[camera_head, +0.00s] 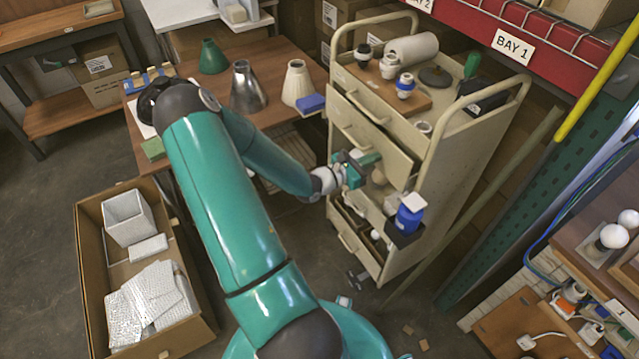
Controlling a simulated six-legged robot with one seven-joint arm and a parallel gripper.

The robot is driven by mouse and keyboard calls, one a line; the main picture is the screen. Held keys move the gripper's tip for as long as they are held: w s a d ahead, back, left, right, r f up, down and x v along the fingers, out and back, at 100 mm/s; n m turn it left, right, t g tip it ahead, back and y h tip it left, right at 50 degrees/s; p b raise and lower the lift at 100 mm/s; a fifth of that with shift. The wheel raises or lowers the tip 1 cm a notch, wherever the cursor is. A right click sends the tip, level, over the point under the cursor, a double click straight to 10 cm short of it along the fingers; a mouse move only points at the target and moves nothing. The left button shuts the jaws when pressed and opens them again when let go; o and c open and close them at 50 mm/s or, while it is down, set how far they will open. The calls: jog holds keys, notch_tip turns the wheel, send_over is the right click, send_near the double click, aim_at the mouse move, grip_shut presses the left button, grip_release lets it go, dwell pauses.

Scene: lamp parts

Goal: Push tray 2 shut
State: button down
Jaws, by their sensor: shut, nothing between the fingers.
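A cream cart (455,150) with several stacked trays stands right of centre. No tray numbers are readable, so I cannot tell which one is tray 2. An upper tray front (397,158) with a handle sits above and beside my gripper. A lower tray (343,230) stands out from the cart near the bottom. My gripper (372,163) is shut and empty at the front of the cart's middle level. It overlaps the tray fronts in the picture, and I cannot tell whether it touches one. My arm and gripper hide part of the cart's left side.
Lamp parts stand on the cart's top (437,95). A wooden table (275,55) with conical shades is behind my arm. An open cardboard box (90,265) lies at left.

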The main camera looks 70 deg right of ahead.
aim_at(378, 168)
jog(key=x, duration=0.3)
jog(key=shift+r, duration=0.1)
jog(key=shift+s+d, duration=0.1)
jog(key=shift+s, duration=0.05)
dwell(0.4)
jog(key=v, duration=1.4)
jog(key=shift+w, duration=0.35)
jog(key=shift+a, duration=0.25)
